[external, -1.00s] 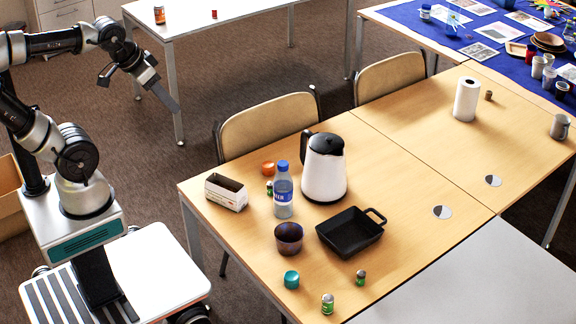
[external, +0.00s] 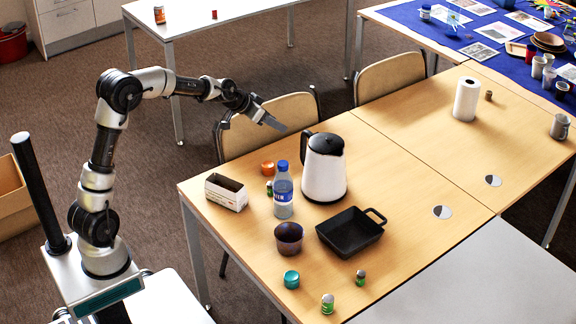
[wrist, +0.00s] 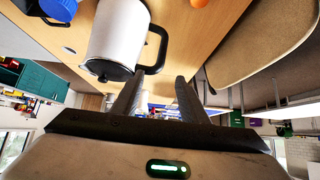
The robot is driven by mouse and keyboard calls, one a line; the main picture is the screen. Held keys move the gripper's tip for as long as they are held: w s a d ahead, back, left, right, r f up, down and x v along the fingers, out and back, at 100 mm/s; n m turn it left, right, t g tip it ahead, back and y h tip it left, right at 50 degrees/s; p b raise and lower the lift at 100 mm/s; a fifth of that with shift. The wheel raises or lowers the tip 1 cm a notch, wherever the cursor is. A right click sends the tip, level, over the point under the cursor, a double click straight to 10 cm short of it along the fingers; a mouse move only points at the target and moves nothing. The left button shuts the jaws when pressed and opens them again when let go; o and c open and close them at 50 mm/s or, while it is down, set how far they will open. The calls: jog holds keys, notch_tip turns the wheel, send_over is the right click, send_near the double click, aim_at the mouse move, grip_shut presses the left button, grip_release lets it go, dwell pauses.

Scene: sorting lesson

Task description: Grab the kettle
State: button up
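The kettle (external: 324,172) is white with a black lid, spout area and black handle. It stands upright on the wooden table (external: 400,105), behind the bottle and the black pan. My gripper (external: 275,124) hangs in the air to the upper left of the kettle, over the chair side of the table. In the wrist view, the kettle (wrist: 118,32) shows upside down with its handle close ahead of my gripper (wrist: 158,92). The two fingers are apart with nothing between them, and they do not appear to touch the handle.
A chair (external: 268,125) backs against the table by my gripper. The table's middle right is mostly clear.

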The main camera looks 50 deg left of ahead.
aim_at(302, 139)
jog(key=b+x, duration=0.2)
jog(key=x, duration=1.3)
jog(key=shift+a, duration=0.2)
jog(key=shift+s, duration=0.1)
grip_shut()
jog(key=shift+d, duration=0.1)
dwell(0.5)
